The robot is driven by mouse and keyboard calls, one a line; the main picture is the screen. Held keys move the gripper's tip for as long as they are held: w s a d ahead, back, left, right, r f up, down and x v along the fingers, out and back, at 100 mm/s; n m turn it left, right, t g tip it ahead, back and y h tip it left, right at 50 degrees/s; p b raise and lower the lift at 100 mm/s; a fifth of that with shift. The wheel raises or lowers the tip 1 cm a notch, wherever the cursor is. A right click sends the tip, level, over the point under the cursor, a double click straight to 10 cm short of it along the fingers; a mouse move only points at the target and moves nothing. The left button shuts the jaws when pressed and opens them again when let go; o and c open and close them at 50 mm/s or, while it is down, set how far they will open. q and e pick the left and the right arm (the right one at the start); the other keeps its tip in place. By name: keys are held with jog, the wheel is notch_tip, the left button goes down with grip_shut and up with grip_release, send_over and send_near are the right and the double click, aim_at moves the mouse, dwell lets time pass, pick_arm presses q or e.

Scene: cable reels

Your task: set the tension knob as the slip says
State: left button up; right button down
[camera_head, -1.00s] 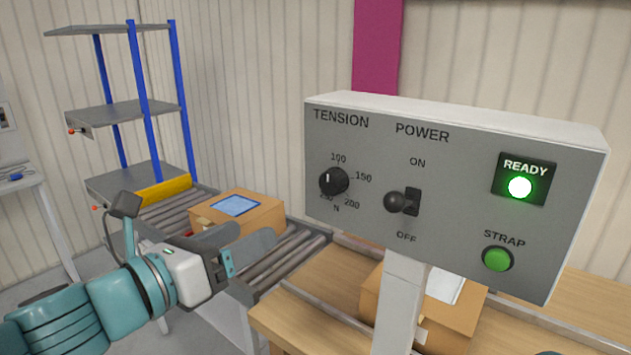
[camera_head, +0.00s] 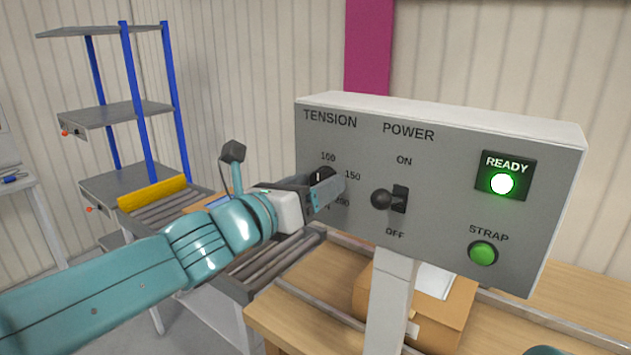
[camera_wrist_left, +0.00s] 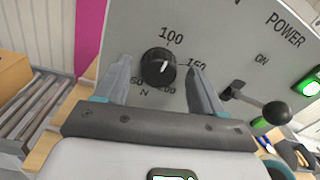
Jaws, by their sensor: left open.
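The grey control panel (camera_head: 440,235) carries the black tension knob (camera_head: 321,176), with a dial of numbers such as 100 and 150. My left gripper (camera_head: 332,186) is open in front of the panel and partly hides the knob. In the left wrist view its two fingers (camera_wrist_left: 158,80) stand on either side of the knob, with gaps. The slip's writing is not readable; a pale sheet (camera_head: 437,281) lies on a box behind the panel post.
The power lever (camera_head: 383,199) is just right of the knob; the green READY lamp (camera_head: 502,183) is lit above the green STRAP button (camera_head: 483,253). A carton (camera_head: 450,315) stands on the wooden bench (camera_head: 285,315). A roller conveyor (camera_head: 275,262) and shelf rack (camera_head: 118,115) are at left.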

pick_arm(q)
jog(key=shift+w+d+r, duration=0.1)
jog(key=shift+w+d, duration=0.05)
jog(key=shift+d, duration=0.05)
jog(key=shift+w, duration=0.4)
jog(key=shift+s, duration=0.25)
jog(key=c, duration=1.1)
jog(key=shift+o, duration=0.2)
